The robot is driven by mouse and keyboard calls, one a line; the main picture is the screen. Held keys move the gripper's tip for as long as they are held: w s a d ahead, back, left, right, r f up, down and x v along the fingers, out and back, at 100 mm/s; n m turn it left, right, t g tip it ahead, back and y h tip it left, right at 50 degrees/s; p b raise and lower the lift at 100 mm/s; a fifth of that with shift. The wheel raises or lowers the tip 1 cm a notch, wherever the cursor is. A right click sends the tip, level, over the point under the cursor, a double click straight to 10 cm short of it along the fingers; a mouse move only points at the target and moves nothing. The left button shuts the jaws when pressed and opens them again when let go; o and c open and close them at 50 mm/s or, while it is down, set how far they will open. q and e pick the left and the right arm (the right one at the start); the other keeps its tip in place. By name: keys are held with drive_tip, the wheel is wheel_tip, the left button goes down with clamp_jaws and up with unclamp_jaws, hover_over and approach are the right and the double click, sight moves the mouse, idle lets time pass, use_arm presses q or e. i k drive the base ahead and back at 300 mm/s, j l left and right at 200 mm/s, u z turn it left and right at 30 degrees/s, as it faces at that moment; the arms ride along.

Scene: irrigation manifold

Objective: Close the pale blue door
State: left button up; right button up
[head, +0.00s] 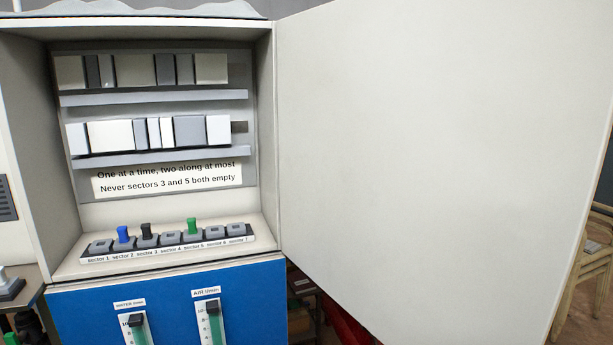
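A large, plain door (430,150) fills the right half of the head view. It looks off-white rather than clearly pale blue. It is hinged at the right edge of an open cabinet (265,130) and stands wide open, swung out to the right. No handle shows on the face in view. Neither of my grippers is in view.
In the cabinet, a row of sockets (170,239) holds a blue peg (123,233), a black peg (146,231) and a green peg (193,226). A blue panel (170,297) with two gauges is below. A wooden chair (592,255) stands behind the door, right.

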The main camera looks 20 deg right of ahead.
sight(441, 162)
drive_tip(key=l+u, duration=0.2)
drive_tip(key=l, duration=0.4)
drive_tip(key=l+u, duration=0.25)
drive_tip(key=l, duration=0.3)
drive_tip(key=k+l+u, duration=0.2)
drive_tip(key=l, duration=0.4)
drive_tip(key=l+u, duration=0.2)
drive_tip(key=l, duration=0.35)
drive_tip(key=k+l, duration=0.1)
drive_tip(key=l, duration=0.35)
